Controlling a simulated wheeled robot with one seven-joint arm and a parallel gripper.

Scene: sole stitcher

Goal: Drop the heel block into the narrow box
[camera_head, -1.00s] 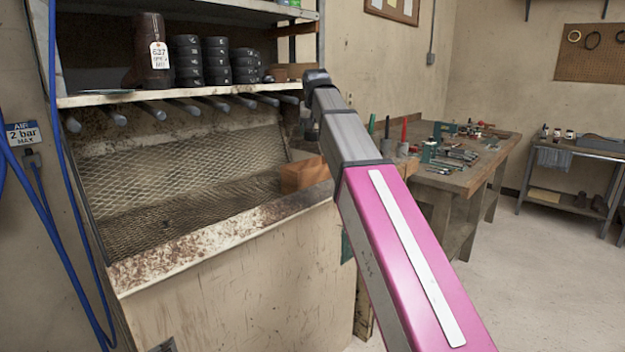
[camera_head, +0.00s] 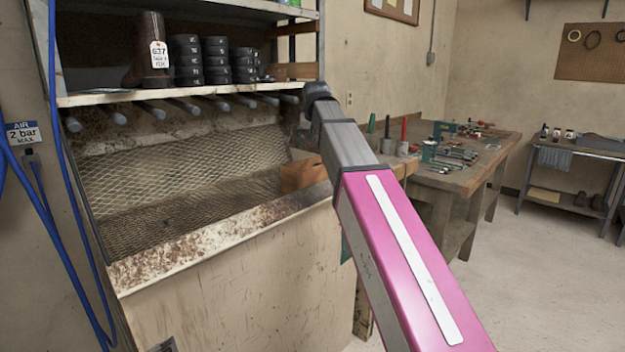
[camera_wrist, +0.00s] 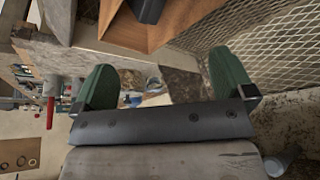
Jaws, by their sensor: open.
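A wooden box (camera_head: 302,173) stands at the right end of the mesh-lined bench, partly hidden by my arm in the head view. In the wrist view, brown wooden walls (camera_wrist: 185,22), apparently of this box, fill the top edge. A dark block (camera_wrist: 147,9), perhaps the heel block, shows there, cut off by the frame; I cannot tell how deep it sits. My gripper (camera_wrist: 160,62) is open, its two green fingers wide apart with nothing between them. The block and box lie beyond the fingertips. The head view does not show the fingers.
The mesh tray (camera_head: 190,175) has a raised front edge (camera_head: 225,235). Above it runs a shelf (camera_head: 170,93) with a tagged brown boot (camera_head: 150,50) and stacks of black pieces (camera_head: 215,60). Pegs hang beneath. A tool-covered workbench (camera_head: 460,165) stands to the right.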

